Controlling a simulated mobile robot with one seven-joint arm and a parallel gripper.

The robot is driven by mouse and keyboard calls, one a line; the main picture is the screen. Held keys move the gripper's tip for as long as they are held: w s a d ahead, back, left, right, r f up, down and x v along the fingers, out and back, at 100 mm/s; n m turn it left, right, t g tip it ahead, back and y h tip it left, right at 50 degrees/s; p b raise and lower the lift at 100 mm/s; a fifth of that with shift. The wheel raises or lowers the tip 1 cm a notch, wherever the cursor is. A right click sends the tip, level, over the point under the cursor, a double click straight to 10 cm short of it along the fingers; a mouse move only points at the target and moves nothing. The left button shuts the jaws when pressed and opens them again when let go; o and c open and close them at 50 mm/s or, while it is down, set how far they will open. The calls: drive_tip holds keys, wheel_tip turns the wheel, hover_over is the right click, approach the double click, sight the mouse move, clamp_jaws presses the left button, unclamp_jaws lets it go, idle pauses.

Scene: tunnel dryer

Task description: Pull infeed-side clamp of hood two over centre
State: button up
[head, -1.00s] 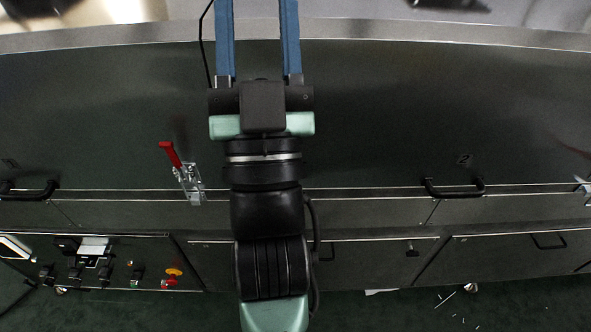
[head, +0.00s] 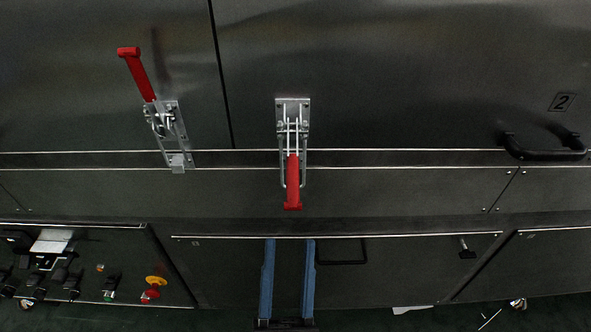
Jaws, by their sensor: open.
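A toggle clamp (head: 292,128) with a silver plate and a red handle (head: 293,180) sits at the left of the hood marked 2. Its handle points down, and its wire loop runs down across the seam beside the handle; whether it is hooked is hard to tell. A second clamp (head: 168,130) sits left of the hood joint, its red handle (head: 137,74) tilted up and left. My gripper (head: 289,242) is open and empty; its two blue fingers point up, below the centre clamp and apart from it in the picture.
A black handle (head: 545,147) is on hood two below the number plate (head: 563,102). A control panel (head: 85,265) with a red and yellow button (head: 153,288) is at lower left. A dark bar handle (head: 341,250) is close right of my fingers.

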sight(294, 173)
drive_tip(key=x, duration=1.2)
drive_tip(key=shift+a+r+b, duration=0.1)
drive_tip(key=shift+r+b, duration=0.1)
drive_tip(key=shift+b, duration=0.15)
clamp_jaws()
drive_tip(key=shift+f, duration=0.1)
idle(0.6)
